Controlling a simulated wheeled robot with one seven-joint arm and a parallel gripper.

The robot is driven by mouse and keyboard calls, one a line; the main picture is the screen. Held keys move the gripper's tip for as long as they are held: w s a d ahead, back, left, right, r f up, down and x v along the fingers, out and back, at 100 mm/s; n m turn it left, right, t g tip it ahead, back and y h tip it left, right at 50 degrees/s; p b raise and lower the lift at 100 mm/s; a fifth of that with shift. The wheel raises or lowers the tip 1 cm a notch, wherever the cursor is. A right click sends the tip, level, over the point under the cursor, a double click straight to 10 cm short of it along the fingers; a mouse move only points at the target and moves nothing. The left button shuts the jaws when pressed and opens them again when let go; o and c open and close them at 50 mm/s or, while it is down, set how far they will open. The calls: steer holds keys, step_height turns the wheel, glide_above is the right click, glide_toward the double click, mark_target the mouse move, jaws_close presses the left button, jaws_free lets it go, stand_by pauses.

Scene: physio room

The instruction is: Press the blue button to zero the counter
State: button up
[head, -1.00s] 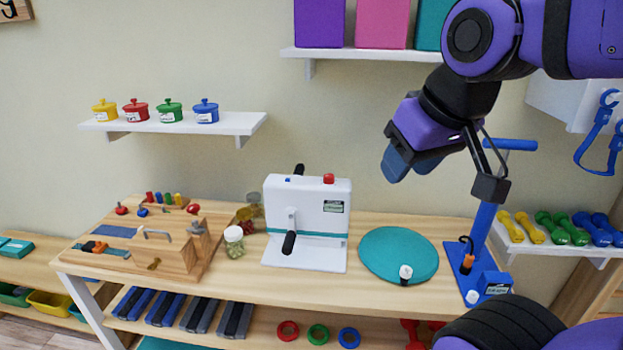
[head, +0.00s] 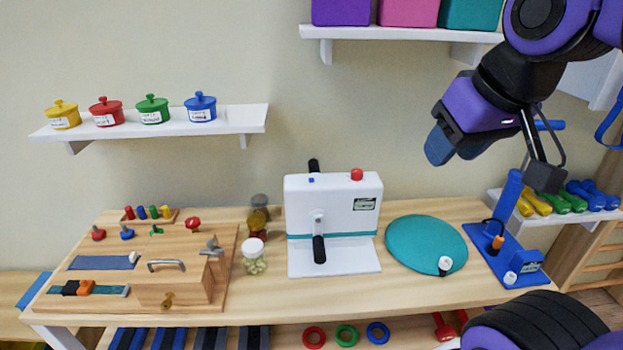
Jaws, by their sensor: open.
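A white machine (head: 334,205) stands upright on the wooden table, with a dark crank handle on its front and a small display at its right. A small blue button (head: 311,180) shows near the top left of its front face. A larger red button (head: 356,174) sits on its top edge at the right. My gripper (head: 438,150) is above and to the right of the machine, in the air and apart from it. Its blue fingers point down and left; they overlap in this view, and nothing shows between them.
A teal disc (head: 420,236) lies right of the machine, with a blue stand (head: 510,225) beyond it. A jar (head: 254,262) and a wooden latch board (head: 130,290) are to the left. A shelf (head: 360,32) with boxes hangs above. The wall space above the machine is free.

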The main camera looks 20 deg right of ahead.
jaws_close()
